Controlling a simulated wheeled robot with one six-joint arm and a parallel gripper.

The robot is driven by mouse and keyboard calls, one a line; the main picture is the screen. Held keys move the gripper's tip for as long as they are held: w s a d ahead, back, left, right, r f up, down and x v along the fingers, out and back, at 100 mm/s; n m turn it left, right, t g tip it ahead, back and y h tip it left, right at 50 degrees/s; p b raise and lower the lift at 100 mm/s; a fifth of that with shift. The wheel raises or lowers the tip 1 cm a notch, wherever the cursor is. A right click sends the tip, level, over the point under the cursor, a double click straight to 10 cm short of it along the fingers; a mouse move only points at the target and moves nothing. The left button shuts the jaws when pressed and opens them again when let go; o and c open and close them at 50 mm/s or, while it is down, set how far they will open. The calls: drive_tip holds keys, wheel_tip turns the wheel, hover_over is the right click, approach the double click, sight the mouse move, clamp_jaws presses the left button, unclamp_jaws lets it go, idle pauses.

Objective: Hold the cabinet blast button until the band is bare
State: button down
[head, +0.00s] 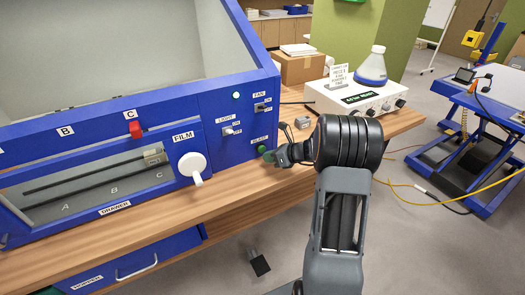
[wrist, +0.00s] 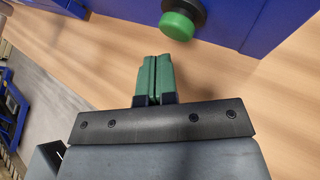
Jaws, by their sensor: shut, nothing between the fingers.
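The blue cabinet (head: 220,112) fills the left of the head view. Its green blast button (head: 262,149) sits low on the right-hand panel, under a small label. In the wrist view the round green button (wrist: 177,26) stands out from a black collar. My gripper (head: 270,157) is at the panel's lower right, close to the button. In the wrist view its green fingers (wrist: 156,62) are shut together and empty. Their tips show below and slightly left of the button, with a visible gap. I cannot make out a band in either view.
A white film knob (head: 192,165) is to the left. A white box (head: 350,100) with a flask (head: 372,66) stands behind my arm.

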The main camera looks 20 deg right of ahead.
drive_tip(key=shift+w, duration=0.85)
idle(1.4)
drive_tip(key=shift+s, duration=0.1)
idle(2.8)
drive_tip(key=shift+s, duration=0.75)
drive_tip(key=shift+s+d, duration=0.15)
drive_tip(key=shift+s, duration=1.1)
drive_tip(key=shift+s+d, duration=0.15)
drive_tip(key=shift+s, duration=1.1)
